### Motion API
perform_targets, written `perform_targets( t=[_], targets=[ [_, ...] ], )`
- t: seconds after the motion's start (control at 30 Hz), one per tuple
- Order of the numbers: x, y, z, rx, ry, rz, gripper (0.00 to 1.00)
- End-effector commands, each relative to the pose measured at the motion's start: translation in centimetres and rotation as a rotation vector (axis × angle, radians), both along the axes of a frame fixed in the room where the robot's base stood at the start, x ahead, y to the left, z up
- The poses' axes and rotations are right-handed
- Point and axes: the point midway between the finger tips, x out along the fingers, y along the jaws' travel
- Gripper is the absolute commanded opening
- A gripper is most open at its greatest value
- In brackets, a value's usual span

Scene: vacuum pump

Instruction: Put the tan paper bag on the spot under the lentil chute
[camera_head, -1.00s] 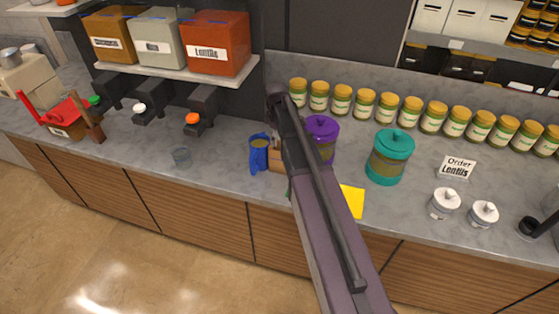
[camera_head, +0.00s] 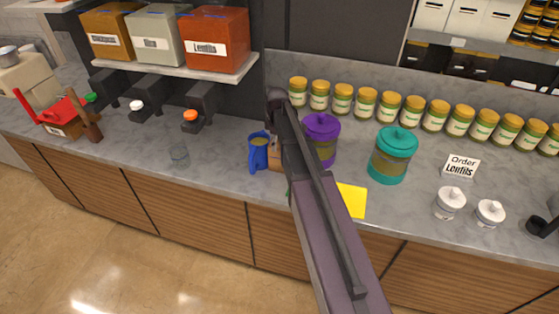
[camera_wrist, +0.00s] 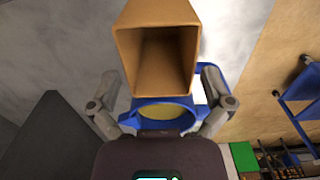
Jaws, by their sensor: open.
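The tan paper bag (camera_wrist: 155,55) shows in the wrist view with its open mouth facing the camera, ahead of my gripper (camera_wrist: 160,95). The fingers are spread, one on each side near the bag's lower end; I cannot tell whether they touch it. In the head view only a strip of the bag (camera_head: 274,155) shows beside my arm, which hides the rest and the gripper. The lentil chute (camera_head: 197,119), with an orange knob, hangs under the red Lentils bin (camera_head: 213,40). The counter under it is bare.
A blue jug (camera_head: 258,150) stands close left of the bag; its rim (camera_wrist: 165,104) lies between the fingers in the wrist view. Purple (camera_head: 322,140) and teal (camera_head: 393,155) jars and a yellow sheet (camera_head: 352,200) are to the right.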

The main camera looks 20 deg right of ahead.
Motion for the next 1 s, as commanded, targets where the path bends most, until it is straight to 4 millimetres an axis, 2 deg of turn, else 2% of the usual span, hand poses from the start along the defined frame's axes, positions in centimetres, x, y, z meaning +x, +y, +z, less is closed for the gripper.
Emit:
perform_targets(
  t=[0.03,0.2,0.87,0.9,1.0],
  targets=[
    [0.00,0.00,-0.77,0.000,0.000,0.000,1.00],
    [-0.01,-0.01,-1.50,0.000,0.000,0.000,1.00],
    [0.00,0.00,-1.57,0.000,0.000,0.000,1.00],
    [0.00,0.00,-1.57,0.000,0.000,0.000,0.97],
    [0.00,0.00,-1.57,0.000,0.000,0.000,0.67]
  ],
)
